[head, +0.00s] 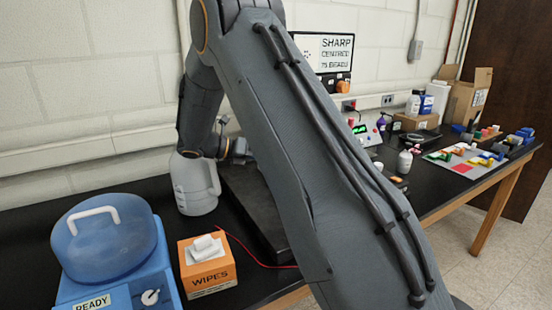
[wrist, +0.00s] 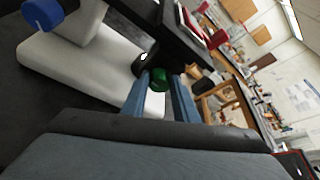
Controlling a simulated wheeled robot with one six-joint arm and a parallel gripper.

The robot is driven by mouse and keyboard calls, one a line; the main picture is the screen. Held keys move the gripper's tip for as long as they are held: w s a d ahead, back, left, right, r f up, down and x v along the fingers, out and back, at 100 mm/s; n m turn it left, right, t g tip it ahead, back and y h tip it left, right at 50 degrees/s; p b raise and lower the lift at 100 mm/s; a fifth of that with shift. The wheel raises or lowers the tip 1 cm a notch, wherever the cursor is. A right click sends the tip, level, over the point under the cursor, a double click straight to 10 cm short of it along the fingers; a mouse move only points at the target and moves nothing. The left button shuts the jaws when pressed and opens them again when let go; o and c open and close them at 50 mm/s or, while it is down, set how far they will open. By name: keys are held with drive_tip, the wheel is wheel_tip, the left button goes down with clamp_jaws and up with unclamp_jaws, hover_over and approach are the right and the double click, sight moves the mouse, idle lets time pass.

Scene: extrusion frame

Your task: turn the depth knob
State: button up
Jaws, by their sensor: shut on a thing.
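In the wrist view my gripper (wrist: 160,92) has its two blue-grey fingers on either side of a small green knob (wrist: 160,78), shut on it. The green knob sits at the end of a dark part beside a white base (wrist: 75,62). A blue knob (wrist: 42,14) stands at the upper left, apart from the fingers. I cannot read any label that tells which one is the depth knob. In the head view my arm hides the gripper and the knobs. A screen (head: 328,48) behind the arm reads "SHARP", "CENTRED" and a third line about beads.
A blue domed machine (head: 108,240) marked "READY", an orange wipes box (head: 207,268) and a pale jug (head: 196,184) stand at the left of the black bench. Colourful blocks on a board (head: 470,160) and cardboard boxes (head: 466,98) are at the right.

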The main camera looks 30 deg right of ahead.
drive_tip(key=o, duration=1.1)
drive_tip(key=shift+c, duration=0.2)
wheel_tip(320, 180, up, 10)
drive_tip(key=b, duration=0.3)
drive_tip(key=shift+s, duration=0.1)
